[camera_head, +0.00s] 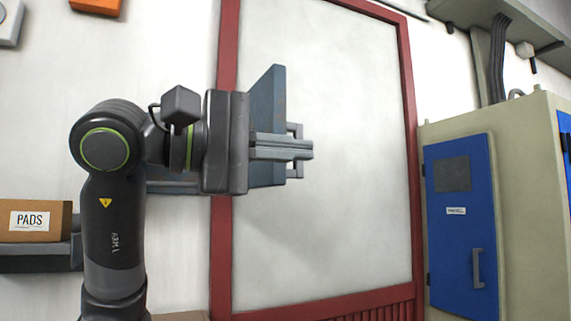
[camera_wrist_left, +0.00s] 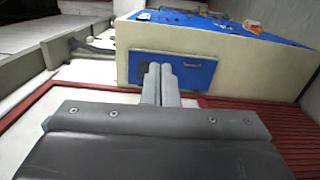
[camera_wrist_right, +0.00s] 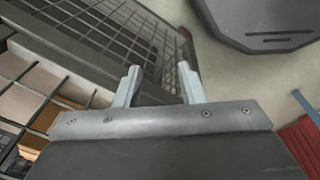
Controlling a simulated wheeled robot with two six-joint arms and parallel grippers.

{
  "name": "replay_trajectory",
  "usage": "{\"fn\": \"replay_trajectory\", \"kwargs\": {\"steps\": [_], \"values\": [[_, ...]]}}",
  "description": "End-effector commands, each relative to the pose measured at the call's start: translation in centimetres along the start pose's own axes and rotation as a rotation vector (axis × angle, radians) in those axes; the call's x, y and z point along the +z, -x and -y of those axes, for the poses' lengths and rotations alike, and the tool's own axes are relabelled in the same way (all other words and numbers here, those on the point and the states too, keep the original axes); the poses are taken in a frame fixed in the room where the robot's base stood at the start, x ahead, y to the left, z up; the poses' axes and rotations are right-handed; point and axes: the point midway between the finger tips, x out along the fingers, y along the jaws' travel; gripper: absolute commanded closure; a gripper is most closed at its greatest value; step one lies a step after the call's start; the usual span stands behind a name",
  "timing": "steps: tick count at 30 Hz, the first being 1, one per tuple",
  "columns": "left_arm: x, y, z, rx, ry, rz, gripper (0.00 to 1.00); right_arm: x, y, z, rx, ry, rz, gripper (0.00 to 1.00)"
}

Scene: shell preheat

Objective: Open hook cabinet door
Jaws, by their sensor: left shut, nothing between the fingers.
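A blue-grey metal panel (camera_head: 267,88) with a bar handle (camera_head: 298,171) on its right side stands out in the head view, in front of the red-framed white board. It looks like the hook cabinet's door, standing out at an angle. A blue-grey strip (camera_head: 180,187) shows lower left of it, mostly behind my left arm. My left gripper (camera_head: 310,150) is shut and empty, pointing right. Its fingers cross in front of the panel and handle; I cannot tell whether they touch. The left wrist view shows its closed fingers (camera_wrist_left: 160,72). My right gripper (camera_wrist_right: 158,80) is open and empty.
A beige cabinet with a blue door (camera_head: 462,220) stands at the right; the door also shows in the left wrist view (camera_wrist_left: 205,72). A PADS box (camera_head: 35,220) sits on a left shelf. A dark wire rack (camera_wrist_right: 100,35) is close to my right gripper.

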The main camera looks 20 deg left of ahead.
Motion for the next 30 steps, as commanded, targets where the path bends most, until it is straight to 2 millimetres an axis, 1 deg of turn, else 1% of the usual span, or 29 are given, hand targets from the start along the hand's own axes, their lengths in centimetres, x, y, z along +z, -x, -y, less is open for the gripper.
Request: {"fn": "replay_trajectory", "kwargs": {"steps": [2, 5, 8, 12, 15, 18, 21, 24, 26, 28, 30], "values": [[-0.8, 0.8, 0.1, -0.004, 0.086, -0.015, 1.0, 0.1, -0.5, 0.0, 0.001, 0.0, 0.001, 0.64], [-2.4, 2.5, 0.1, -0.01, 0.28, -0.037, 1.0, 0.3, -1.2, 0.0, 0.002, 0.0, 0.003, 0.64], [-4.1, 4.9, -0.1, -0.007, 0.53, -0.06, 1.0, 0.5, -2.1, -0.1, 0.003, 0.001, 0.003, 0.64], [-6.2, 8.7, -0.4, 0.015, 0.888, -0.082, 1.0, 0.6, -3.2, -0.1, 0.005, 0.002, 0.003, 0.64], [-7.2, 11.3, -0.6, 0.037, 1.125, -0.087, 1.0, 0.7, -3.9, -0.1, 0.005, 0.002, 0.003, 0.64], [-7.9, 13.6, -0.8, 0.058, 1.316, -0.085, 1.0, 0.7, -4.3, -0.1, 0.005, 0.002, 0.002, 0.64], [-8.3, 15.1, -1.0, 0.073, 1.446, -0.079, 1.0, 0.7, -4.6, 0.0, 0.005, 0.001, 0.002, 0.64], [-8.4, 15.9, -1.1, 0.08, 1.517, -0.074, 1.0, 0.7, -4.7, 0.0, 0.005, 0.001, 0.002, 0.64], [-8.5, 15.9, -1.2, 0.081, 1.535, -0.073, 1.0, 0.7, -4.6, 0.0, 0.005, 0.001, 0.002, 0.64], [-8.5, 15.4, -1.3, 0.08, 1.542, -0.073, 1.0, 0.7, -4.4, 0.0, 0.005, 0.001, 0.002, 0.64], [-8.6, 14.6, -1.4, 0.077, 1.54, -0.073, 1.0, 0.7, -4.0, 0.0, 0.004, 0.001, 0.002, 0.64]]}}
